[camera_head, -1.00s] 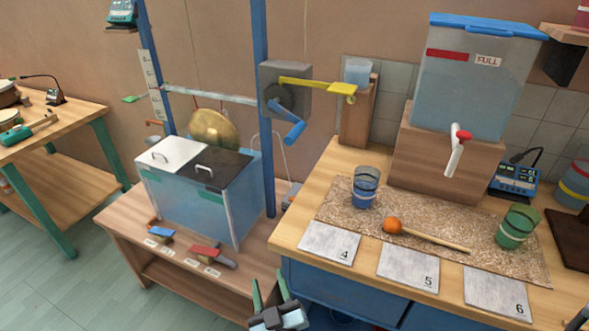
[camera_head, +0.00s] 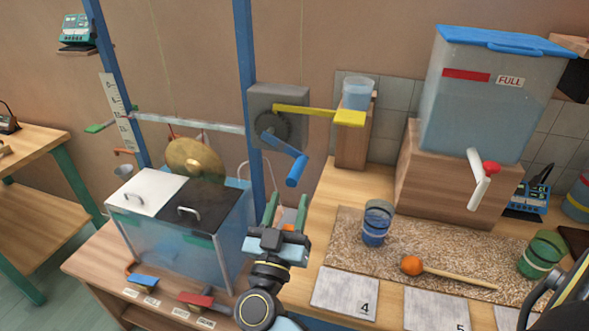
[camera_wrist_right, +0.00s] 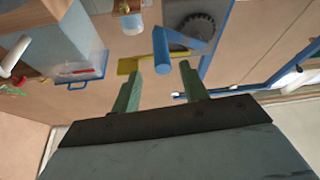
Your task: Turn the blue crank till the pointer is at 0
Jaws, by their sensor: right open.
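The blue crank (camera_head: 285,157) sits on a grey box on the blue post, its handle pointing down and right. My right gripper (camera_head: 287,204) is open and empty just below the handle, fingers pointing up. In the right wrist view, the crank handle (camera_wrist_right: 168,44) shows beyond and between the open fingertips (camera_wrist_right: 160,68), with no visible contact. A white scale strip (camera_head: 115,100) stands by the left post. A green pointer-like piece (camera_head: 100,127) is near its lower part, at the end of a pale bar; the marks are too small to read. My left gripper is not in view.
A yellow lever (camera_head: 320,114) sticks out right of the grey box (camera_head: 292,98), above the crank. The table at right holds cups, a mallet (camera_head: 445,274) and a large water container (camera_head: 485,110).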

